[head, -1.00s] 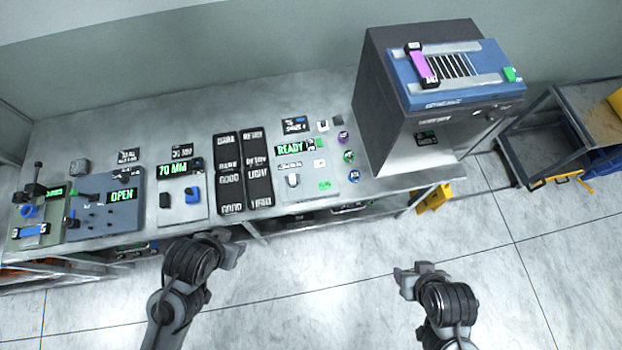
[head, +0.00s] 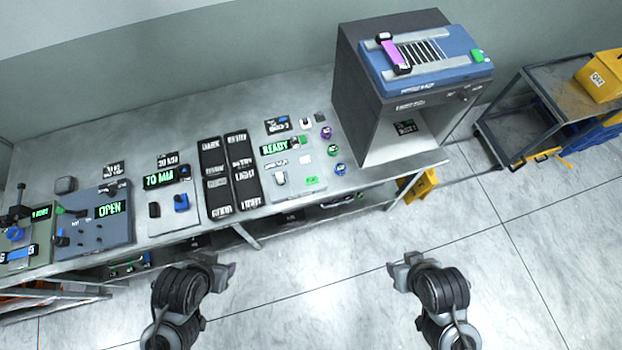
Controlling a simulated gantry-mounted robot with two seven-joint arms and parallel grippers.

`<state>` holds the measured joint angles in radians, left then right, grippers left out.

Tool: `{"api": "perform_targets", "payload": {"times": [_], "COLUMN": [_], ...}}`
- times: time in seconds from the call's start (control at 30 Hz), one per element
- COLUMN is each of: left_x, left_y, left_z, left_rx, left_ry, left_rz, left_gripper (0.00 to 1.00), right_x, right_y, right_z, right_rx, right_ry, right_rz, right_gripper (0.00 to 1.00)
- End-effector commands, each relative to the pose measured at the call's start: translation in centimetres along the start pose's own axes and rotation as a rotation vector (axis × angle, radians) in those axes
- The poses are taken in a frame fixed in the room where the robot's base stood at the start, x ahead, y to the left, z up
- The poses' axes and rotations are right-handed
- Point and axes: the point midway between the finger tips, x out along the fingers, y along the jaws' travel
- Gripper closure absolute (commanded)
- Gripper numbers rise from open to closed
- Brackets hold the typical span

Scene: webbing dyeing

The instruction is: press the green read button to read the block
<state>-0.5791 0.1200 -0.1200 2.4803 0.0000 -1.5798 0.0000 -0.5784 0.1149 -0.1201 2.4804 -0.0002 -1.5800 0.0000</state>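A grey panel (head: 297,185) on the bench carries a lit READY display (head: 274,147), a white block-like piece (head: 280,178) and a small green button (head: 312,181) near its front edge. I cannot read the button's label. My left gripper (head: 228,270) is in front of the bench, below and left of the panel, touching nothing. My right gripper (head: 392,272) is over the floor to the right, also apart from everything. The fingers of both are too small and turned to tell whether they are open.
A dark cabinet (head: 362,95) with a blue top stands right of the panel. Several coloured round pieces (head: 333,150) lie between them. Dark label boards (head: 216,180) and a 70 MM device (head: 168,205) lie to the left. A cart (head: 545,120) stands far right; floor in front is clear.

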Motion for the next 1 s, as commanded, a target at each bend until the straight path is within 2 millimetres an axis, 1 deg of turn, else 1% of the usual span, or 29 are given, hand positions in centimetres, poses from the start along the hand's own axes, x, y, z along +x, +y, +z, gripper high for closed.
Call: {"api": "perform_targets", "payload": {"times": [0.03,0.2,0.3,1.0], "left_x": [0.01,0.02,0.02,0.03], "left_y": [0.01,0.01,0.01,0.02], "left_z": [0.04,0.05,0.06,0.07], "left_rx": [0.000,0.000,-0.001,-0.001], "left_ry": [-0.001,-0.001,-0.001,-0.002], "left_rz": [0.000,0.000,0.000,0.001], "left_gripper": [0.50,0.50,0.50,0.50], "right_x": [0.01,0.02,0.03,0.07], "right_y": [-0.02,-0.02,-0.02,0.20], "right_z": [0.01,0.05,0.08,0.18], "right_rx": [0.001,0.000,0.000,-0.009], "right_ry": [0.000,-0.001,-0.002,-0.004], "right_rz": [-0.001,-0.001,-0.001,0.007], "right_gripper": [0.61,0.87,1.00,1.00]}}
